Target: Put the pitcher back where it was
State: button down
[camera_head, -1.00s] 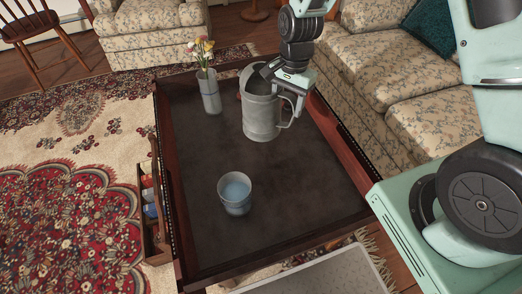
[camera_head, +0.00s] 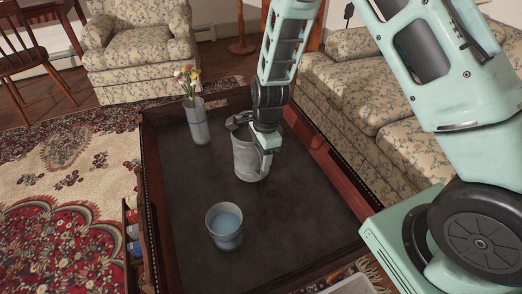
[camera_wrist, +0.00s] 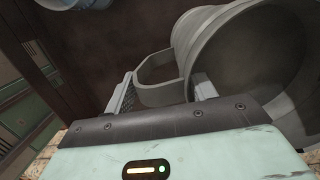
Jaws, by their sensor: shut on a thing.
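The grey metal pitcher (camera_head: 246,158) is upright at the far part of the dark coffee table (camera_head: 190,185), right of the flower vase. Its bottom looks at or very near the tabletop; I cannot tell whether it touches. My gripper (camera_head: 268,140) is shut on the pitcher's handle side, at its right. In the wrist view the fingers (camera_wrist: 165,95) close around the looped handle (camera_wrist: 158,78), with the pitcher's wide open mouth (camera_wrist: 262,65) to the right. The arm hides part of the pitcher's rim in the head view.
A floral sofa (camera_head: 370,115) lies right of the table. The table's right and near areas are clear.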

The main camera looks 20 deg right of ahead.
jog(key=shift+w+f+b, duration=0.1)
jog(key=shift+f+b, duration=0.3)
jog(key=shift+f, duration=1.45)
jog(key=c, duration=0.5)
grip_release()
